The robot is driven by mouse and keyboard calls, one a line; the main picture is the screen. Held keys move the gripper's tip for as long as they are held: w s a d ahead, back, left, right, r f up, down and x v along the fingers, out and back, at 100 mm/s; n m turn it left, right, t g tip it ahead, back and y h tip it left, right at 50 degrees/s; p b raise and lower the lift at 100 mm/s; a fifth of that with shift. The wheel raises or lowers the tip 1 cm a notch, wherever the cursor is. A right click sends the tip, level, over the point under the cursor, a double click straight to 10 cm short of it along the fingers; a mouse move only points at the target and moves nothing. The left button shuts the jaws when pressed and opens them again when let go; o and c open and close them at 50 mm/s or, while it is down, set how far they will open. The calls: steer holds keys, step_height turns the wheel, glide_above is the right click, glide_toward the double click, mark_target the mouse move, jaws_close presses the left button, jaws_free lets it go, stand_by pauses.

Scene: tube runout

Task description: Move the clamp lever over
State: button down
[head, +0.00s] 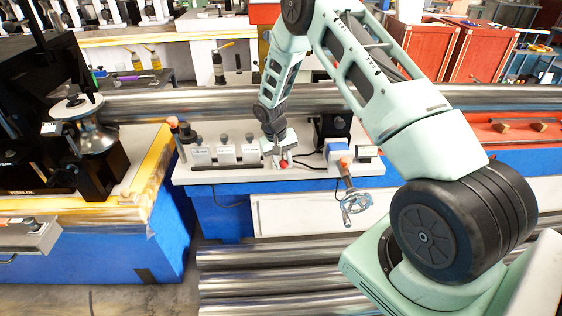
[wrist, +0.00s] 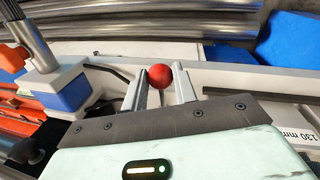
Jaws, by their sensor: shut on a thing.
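The clamp lever's red ball knob (head: 283,163) shows low at the front of the small white-topped bench in the head view. In the wrist view the red knob (wrist: 160,76) sits between the tips of my two fingers. My gripper (wrist: 160,82) is shut on this knob; in the head view my gripper (head: 281,158) reaches down to it from above.
White labelled blocks (head: 227,153) stand left of my gripper. A blue-and-white block (head: 337,150) and a metal handwheel (head: 356,203) with an orange part are to the right. A long steel tube (head: 190,101) runs behind. More tubes (head: 275,283) lie below in front.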

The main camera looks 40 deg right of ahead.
steer(key=c, duration=1.1)
jaws_free()
steer(key=w+a+r+b, duration=0.1)
steer(key=a+r+b, duration=0.2)
steer(key=r, duration=1.4)
steer(key=shift+w, duration=0.15)
